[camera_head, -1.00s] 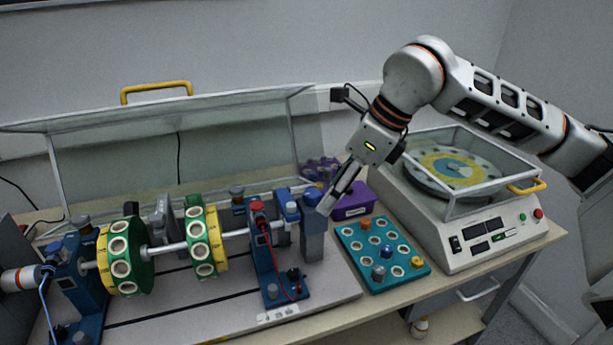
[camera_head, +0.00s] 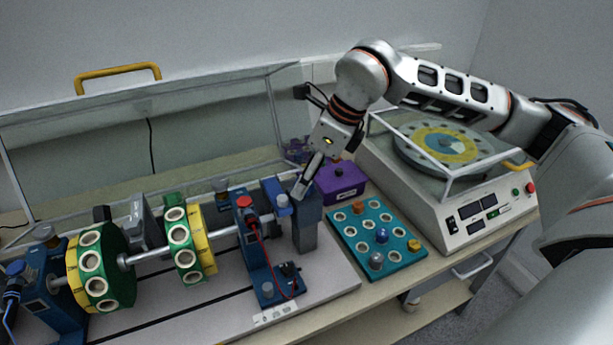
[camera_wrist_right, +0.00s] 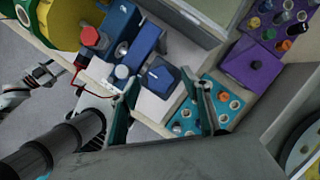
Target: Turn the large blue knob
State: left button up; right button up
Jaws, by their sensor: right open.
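The large blue knob (camera_wrist_right: 160,77) shows in the right wrist view on top of a grey-blue post, with a raised ridge across it. In the head view the post (camera_head: 306,232) stands at the right end of the rotor rig, and my gripper covers most of its top. My right gripper (camera_head: 301,190) is just above the post, tilted down. In the wrist view its two fingers (camera_wrist_right: 161,88) are apart, and the knob appears between and beyond the tips. I cannot tell whether they touch it.
A blue bracket with a red knob (camera_head: 243,203) and a smaller blue knob stands close left of the post. A purple box (camera_head: 342,188) and a teal tray (camera_head: 350,240) lie to the right. A balancing machine (camera_head: 470,228) stands farther right. A clear cover (camera_head: 205,95) rises behind.

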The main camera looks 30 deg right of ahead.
pick_arm(q)
jog(key=shift+w+r, duration=0.3)
jog(key=shift+r, duration=0.05)
pick_arm(e)
jog(key=shift+a+f, duration=0.1)
jog(key=shift+f, duration=0.15)
jog(key=c, duration=1.1)
pick_arm(q)
jog(key=shift+f, duration=0.15)
